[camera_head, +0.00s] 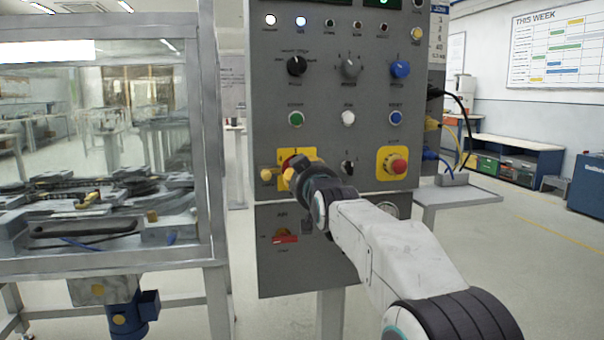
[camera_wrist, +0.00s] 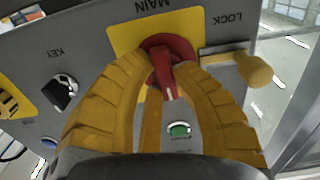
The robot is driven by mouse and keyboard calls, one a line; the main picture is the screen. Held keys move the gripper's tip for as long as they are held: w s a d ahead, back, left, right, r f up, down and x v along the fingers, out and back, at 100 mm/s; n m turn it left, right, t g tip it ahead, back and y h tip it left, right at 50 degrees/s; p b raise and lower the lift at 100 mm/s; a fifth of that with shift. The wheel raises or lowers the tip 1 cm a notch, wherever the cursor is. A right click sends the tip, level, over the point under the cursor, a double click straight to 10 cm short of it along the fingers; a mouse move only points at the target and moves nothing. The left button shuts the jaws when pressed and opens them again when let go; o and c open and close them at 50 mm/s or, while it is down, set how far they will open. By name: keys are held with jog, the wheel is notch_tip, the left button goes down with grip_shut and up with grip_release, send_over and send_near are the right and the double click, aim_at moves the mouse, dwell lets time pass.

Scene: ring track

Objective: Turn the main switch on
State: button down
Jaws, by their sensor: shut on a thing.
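The main switch (camera_wrist: 167,52) is a red rotary knob with a red handle on a yellow plate (camera_wrist: 124,38) marked MAIN, in the wrist view. In the head view my gripper (camera_head: 306,172) reaches the panel's lower left. The handle's far side and the gripper's fingertips are partly hidden there.
A yellow lock pin (camera_wrist: 254,70) sticks out beside the switch, close to a finger. A key switch (camera_wrist: 62,90) is on the other side. The grey panel (camera_head: 330,130) also bears knobs, buttons and a red emergency stop (camera_head: 397,166). A glass-walled machine (camera_head: 100,150) stands left.

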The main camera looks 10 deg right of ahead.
jog(key=shift+m, duration=0.4)
jog(key=shift+a, duration=0.1)
jog(key=c, duration=1)
grip_release()
jog(key=s, duration=1.2)
